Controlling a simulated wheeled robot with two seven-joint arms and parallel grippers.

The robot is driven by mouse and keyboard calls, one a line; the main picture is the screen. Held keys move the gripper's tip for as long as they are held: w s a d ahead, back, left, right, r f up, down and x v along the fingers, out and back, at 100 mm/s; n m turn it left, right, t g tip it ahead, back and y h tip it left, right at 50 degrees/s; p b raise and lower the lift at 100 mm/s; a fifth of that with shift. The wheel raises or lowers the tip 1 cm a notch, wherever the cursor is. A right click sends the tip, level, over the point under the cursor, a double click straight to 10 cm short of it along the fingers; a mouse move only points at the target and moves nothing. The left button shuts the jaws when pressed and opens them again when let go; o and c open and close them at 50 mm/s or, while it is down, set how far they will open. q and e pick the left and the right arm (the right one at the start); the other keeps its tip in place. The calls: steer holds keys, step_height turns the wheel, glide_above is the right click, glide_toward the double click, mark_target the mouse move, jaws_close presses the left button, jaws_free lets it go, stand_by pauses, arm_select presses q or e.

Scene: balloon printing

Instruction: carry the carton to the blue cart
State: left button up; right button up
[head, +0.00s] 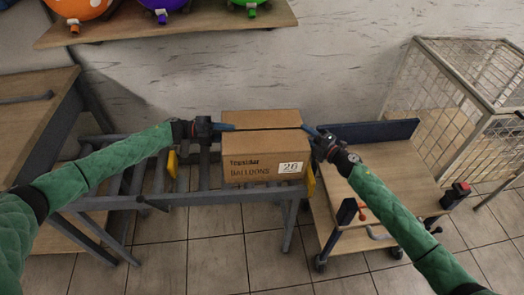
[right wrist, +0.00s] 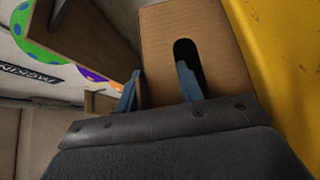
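The brown carton (head: 238,146), printed with balloon lettering and a white "26" label, sits closed on the roller conveyor. My left gripper (head: 229,127) is at its upper left side; whether its fingers are apart is too small to tell. My right gripper (head: 309,130) is at its upper right side. In the right wrist view, the carton (right wrist: 165,40) has a dark hand slot. My right gripper's fingers (right wrist: 158,88) stand apart, one in front of or inside the slot, the other near the carton's edge. The blue cart (head: 385,170) stands right of the conveyor, its wooden deck empty.
The roller conveyor (head: 220,196) has yellow side pieces (head: 311,181). A wire cage (head: 455,85) stands behind and right of the cart. A wooden table (head: 35,115) is at left. A shelf (head: 180,24) with balloons is above. The cart has a raised blue back panel (head: 375,133).

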arm_select(q)
steer(key=c, duration=0.5)
arm_select(e)
steer(key=c, duration=0.5)
arm_select(q)
steer(key=shift+r, duration=0.15)
arm_select(e)
steer(key=shift+r, duration=0.15)
